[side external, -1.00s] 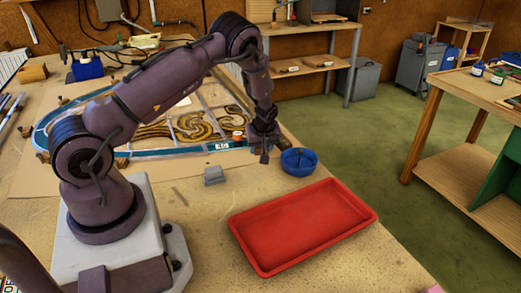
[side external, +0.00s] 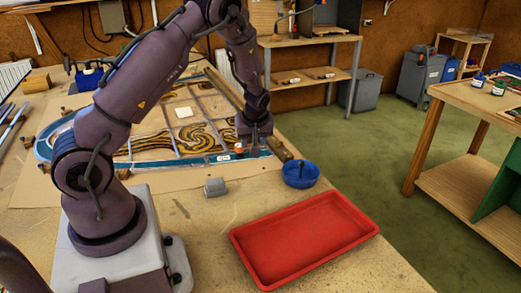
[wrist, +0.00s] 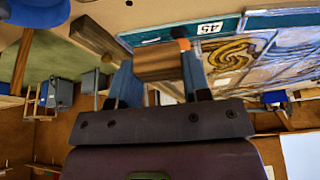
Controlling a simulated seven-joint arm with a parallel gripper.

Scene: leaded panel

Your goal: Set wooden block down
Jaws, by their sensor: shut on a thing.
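A wooden block (wrist: 158,62) sits between the two blue fingers of my gripper (wrist: 158,78) in the wrist view. My gripper is shut on it. In the side view my gripper (side external: 254,146) is at the right end of the leaded panel (side external: 190,112), close to its near edge. The held block is hard to make out there, and I cannot tell whether it touches anything below. A separate wooden bar (side external: 281,148) lies just right of my gripper and also shows in the wrist view (wrist: 95,38).
A blue bowl (side external: 300,183) stands right of my gripper. A red tray (side external: 240,250) lies in front, and a small grey block (side external: 215,187) lies nearer my base. An orange piece (side external: 239,148) is beside the gripper. Bare bench top lies between grey block and tray.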

